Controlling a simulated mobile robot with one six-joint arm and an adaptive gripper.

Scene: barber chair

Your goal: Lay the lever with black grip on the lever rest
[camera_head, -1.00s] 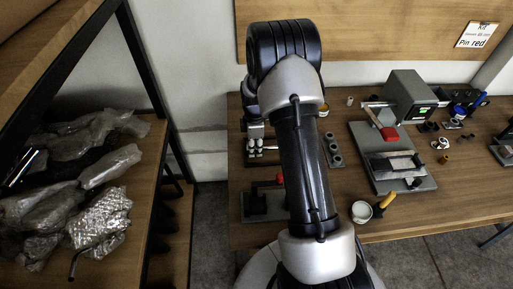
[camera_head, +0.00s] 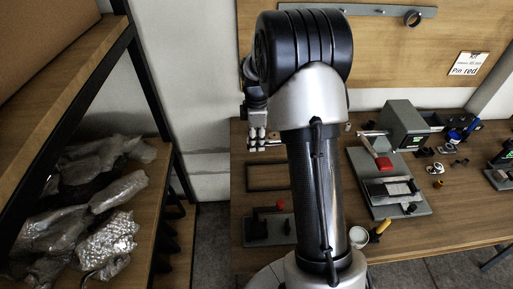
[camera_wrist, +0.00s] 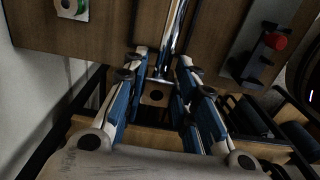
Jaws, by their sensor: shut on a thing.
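My gripper (camera_wrist: 158,88) has blue-lined fingers and is shut on a bright metal rod, which looks like the lever (camera_wrist: 171,40). The rod runs up and out of the wrist view between the fingers. Its black grip cannot be made out. In the head view my gripper (camera_head: 258,133) hangs above the left back part of the table, partly behind my arm. I cannot tell the lever there. I cannot identify the lever rest for certain. A dark rectangular frame (camera_head: 268,188) lies on the table below my gripper.
A grey base with a red knob (camera_head: 262,230) stands at the table's front left; the red knob (camera_wrist: 276,41) also shows in the wrist view. A grey press (camera_head: 385,185) stands right of my arm, with a white cup (camera_head: 358,237) in front. A shelf with wrapped bundles (camera_head: 105,235) is left.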

